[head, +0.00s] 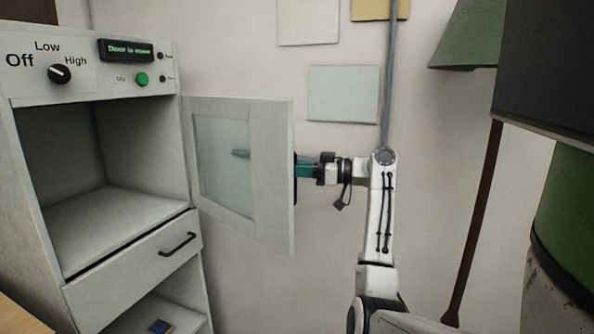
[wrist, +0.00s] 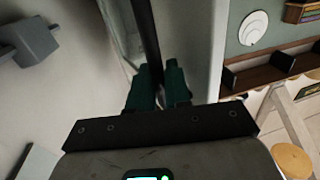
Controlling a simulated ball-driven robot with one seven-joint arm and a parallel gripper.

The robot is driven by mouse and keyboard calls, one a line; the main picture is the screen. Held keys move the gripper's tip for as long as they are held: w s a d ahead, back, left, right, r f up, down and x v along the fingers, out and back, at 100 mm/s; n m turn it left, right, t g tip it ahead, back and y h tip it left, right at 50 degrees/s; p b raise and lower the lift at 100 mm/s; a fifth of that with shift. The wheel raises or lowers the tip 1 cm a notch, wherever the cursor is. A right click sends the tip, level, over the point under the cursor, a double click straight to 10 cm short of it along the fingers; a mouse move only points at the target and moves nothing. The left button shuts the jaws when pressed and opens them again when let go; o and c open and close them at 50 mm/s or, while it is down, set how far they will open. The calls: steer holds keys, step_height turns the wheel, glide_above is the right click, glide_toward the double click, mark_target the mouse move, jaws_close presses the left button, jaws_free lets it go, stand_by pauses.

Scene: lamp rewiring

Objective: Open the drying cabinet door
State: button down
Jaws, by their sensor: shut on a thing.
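The drying cabinet (head: 110,215) stands at the left of the head view, its upper compartment open and empty. Its door (head: 272,180), a pale frame with a glass pane, is swung out wide to the right from the hinge side. My gripper (head: 299,170) is at the door's outer edge, with teal fingers. In the wrist view my gripper (wrist: 160,88) is shut on the dark door handle (wrist: 146,35), which runs up between the fingers. In the head view the handle is mostly hidden by the fingers and door edge.
A control panel (head: 93,66) with a knob and green button tops the cabinet. A drawer (head: 140,255) is shut below the compartment. A green-shaded floor lamp (head: 470,35) stands to the right. Papers (head: 344,93) hang on the wall behind my arm.

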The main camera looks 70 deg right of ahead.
steer(key=c, duration=1.5)
jaws_free()
steer(key=shift+w+a+r, duration=0.2)
steer(key=shift+w, duration=0.3)
steer(key=shift+o, duration=1.3)
steer(key=shift+w+f, duration=0.15)
steer(key=shift+s, duration=0.2)
steer(key=shift+s+d+f, duration=0.1)
steer(key=shift+s, duration=0.15)
steer(key=s+d+b, duration=0.1)
steer(key=s, duration=0.9)
steer(key=shift+d, duration=0.25)
steer(key=shift+s, duration=0.1)
